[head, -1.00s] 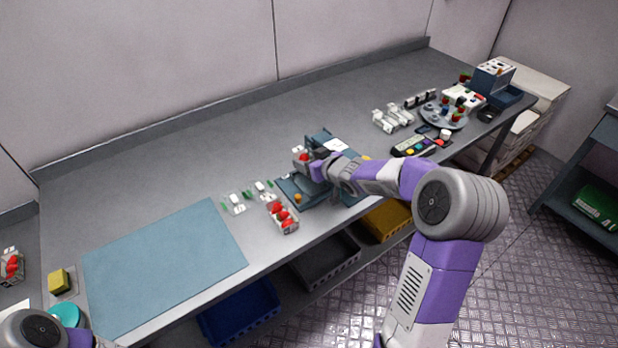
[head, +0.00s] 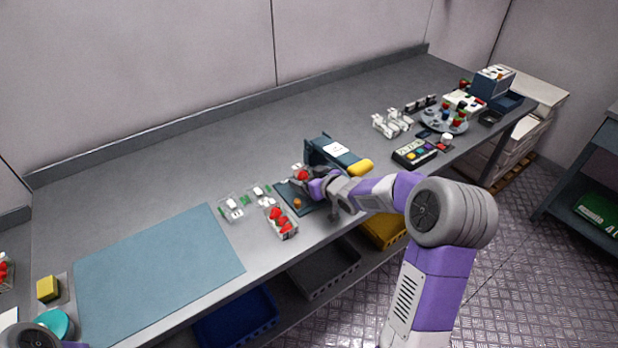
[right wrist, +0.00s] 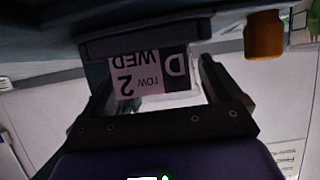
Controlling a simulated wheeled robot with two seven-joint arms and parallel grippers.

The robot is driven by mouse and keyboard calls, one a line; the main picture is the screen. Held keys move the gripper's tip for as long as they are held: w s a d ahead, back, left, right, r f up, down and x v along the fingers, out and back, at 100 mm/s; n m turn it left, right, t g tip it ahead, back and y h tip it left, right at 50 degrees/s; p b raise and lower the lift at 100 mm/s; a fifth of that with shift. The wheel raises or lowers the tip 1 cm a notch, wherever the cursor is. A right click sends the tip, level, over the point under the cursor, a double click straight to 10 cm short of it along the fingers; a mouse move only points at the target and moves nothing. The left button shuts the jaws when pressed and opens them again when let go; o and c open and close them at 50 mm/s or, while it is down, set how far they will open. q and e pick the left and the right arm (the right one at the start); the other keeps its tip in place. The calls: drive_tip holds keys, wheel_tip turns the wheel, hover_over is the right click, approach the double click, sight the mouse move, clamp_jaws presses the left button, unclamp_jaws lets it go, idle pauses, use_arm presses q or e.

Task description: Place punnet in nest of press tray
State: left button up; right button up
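My right gripper (head: 311,182) is shut on a clear punnet of red berries (head: 301,174), low over the dark blue press tray (head: 286,190). In the right wrist view the punnet's label (right wrist: 150,78), reading D, WED, row 2, shows between the fingers (right wrist: 158,95). The tray has an orange knob (head: 297,203) at its front left, also in the right wrist view (right wrist: 264,36). The nest is mostly hidden by the punnet and gripper, so I cannot tell whether the punnet touches it. The press (head: 322,150) with a yellow handle (head: 360,168) stands behind. My left gripper is out of view.
Another punnet of red berries (head: 281,223) stands close left of the tray. Small clear packs with green (head: 232,207) lie farther left. A keypad box (head: 414,153) and white holders (head: 391,123) are to the right. The blue mat (head: 160,268) is clear.

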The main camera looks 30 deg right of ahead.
drive_tip(key=shift+r, duration=0.1)
drive_tip(key=shift+r, duration=0.2)
drive_tip(key=s+p, duration=0.1)
drive_tip(key=s, duration=0.3)
drive_tip(key=s+p, duration=0.1)
drive_tip(key=s, duration=0.3)
drive_tip(key=s+d+p, duration=0.1)
drive_tip(key=s, duration=0.4)
drive_tip(key=shift+r, duration=0.15)
